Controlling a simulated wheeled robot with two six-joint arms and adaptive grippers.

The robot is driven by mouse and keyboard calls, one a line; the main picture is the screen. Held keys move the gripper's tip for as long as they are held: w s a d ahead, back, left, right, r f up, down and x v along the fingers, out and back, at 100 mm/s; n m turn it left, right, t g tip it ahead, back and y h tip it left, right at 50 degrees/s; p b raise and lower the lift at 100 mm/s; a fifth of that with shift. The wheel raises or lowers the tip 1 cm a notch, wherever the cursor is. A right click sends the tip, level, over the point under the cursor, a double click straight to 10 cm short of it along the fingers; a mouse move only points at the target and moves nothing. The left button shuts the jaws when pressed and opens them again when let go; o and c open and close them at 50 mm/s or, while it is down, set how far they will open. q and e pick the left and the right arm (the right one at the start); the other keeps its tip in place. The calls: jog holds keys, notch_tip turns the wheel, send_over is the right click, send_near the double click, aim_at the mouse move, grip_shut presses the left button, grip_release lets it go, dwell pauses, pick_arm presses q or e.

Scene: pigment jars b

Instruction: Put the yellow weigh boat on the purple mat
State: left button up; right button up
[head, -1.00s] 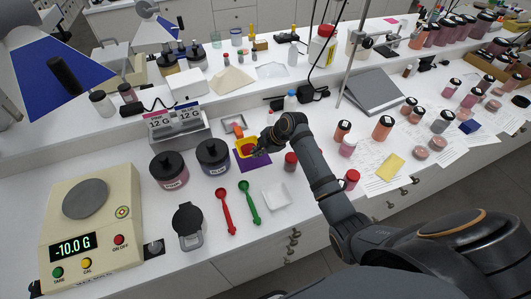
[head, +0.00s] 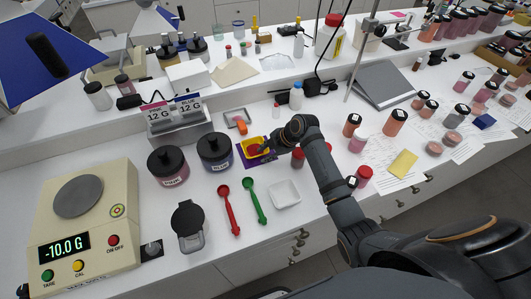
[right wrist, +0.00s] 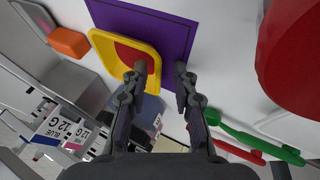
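The yellow weigh boat (head: 247,144), with red contents, sits over the purple mat (head: 240,158). In the right wrist view the boat (right wrist: 97,42) covers one side of the mat (right wrist: 180,35), and its corner reaches past the mat's edge. Whether it rests flat on the mat is hard to tell. My right gripper (head: 270,146) is at the boat's right side. In the right wrist view my right gripper (right wrist: 161,70) is open, one fingertip over the boat's near rim and the other outside over the mat. My left gripper is not in view.
Dark-lidded jars (head: 214,150) stand left of the mat, and a red-capped jar (head: 298,158) stands close to my right gripper. Red (head: 229,208) and green (head: 252,200) spoons and a white weigh boat (head: 286,194) lie in front. A scale (head: 85,220) stands at left.

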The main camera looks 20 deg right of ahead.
jog(key=shift+w+a+f, duration=0.1)
jog(key=shift+w+a, duration=0.05)
jog(key=shift+r, duration=0.4)
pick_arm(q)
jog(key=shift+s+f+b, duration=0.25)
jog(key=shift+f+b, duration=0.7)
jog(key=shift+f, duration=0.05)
pick_arm(e)
jog(key=v, duration=1.1)
jog(key=shift+r, duration=0.1)
jog(key=shift+d, duration=0.2)
